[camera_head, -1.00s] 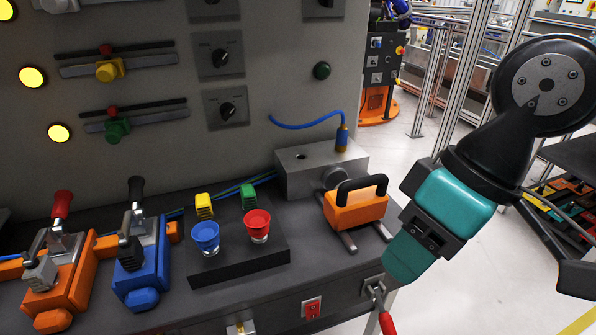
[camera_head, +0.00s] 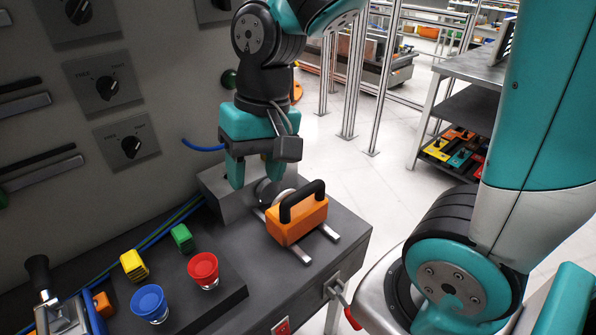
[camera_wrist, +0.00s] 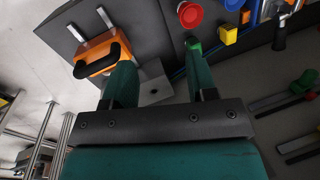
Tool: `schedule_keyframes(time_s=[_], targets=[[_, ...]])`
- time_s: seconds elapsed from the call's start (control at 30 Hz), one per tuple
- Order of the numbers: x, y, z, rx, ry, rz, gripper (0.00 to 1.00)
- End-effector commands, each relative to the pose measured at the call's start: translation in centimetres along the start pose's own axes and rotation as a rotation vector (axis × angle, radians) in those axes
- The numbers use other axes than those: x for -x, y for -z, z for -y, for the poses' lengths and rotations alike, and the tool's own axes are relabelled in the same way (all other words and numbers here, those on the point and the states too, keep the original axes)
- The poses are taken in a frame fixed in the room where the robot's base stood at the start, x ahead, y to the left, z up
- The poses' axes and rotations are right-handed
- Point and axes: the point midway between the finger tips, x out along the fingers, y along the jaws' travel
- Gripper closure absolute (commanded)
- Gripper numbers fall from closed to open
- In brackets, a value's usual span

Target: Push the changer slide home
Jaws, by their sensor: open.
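The changer slide is an orange block (camera_head: 290,226) with a black arched handle, resting on two metal rails at the bench's right end. It faces a grey fixed block (camera_head: 222,192) with a round metal coupling (camera_head: 270,190) between them; whether they touch is unclear. My gripper (camera_head: 254,176) is open and points down over the grey block, behind the slide, hiding part of that block. In the wrist view, the fingers (camera_wrist: 160,72) are apart with nothing held; the orange slide (camera_wrist: 95,58) lies left of them and the grey block (camera_wrist: 154,88) shows between them.
A dial panel (camera_head: 110,85) rises at the left. Open floor lies beyond the bench's right edge.

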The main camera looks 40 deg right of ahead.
Motion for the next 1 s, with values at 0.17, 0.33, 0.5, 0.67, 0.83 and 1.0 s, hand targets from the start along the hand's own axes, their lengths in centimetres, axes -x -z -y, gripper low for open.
schedule_keyframes(time_s=[0.17, 0.33, 0.5, 0.67, 0.83, 1.0], targets=[[3.4, 8.0, -6.4, -0.761, -0.161, 0.010, 0.48], [3.6, 11.5, -11.7, -1.252, -0.272, -0.018, 0.48], [2.8, 12.3, -13.7, -1.423, -0.312, -0.036, 0.48], [0.5, 11.9, -14.3, -1.427, -0.315, -0.034, 0.48], [-3.1, 11.2, -15.1, -1.425, -0.316, -0.031, 0.48], [-6.9, 10.6, -16.0, -1.423, -0.315, -0.032, 0.48]])
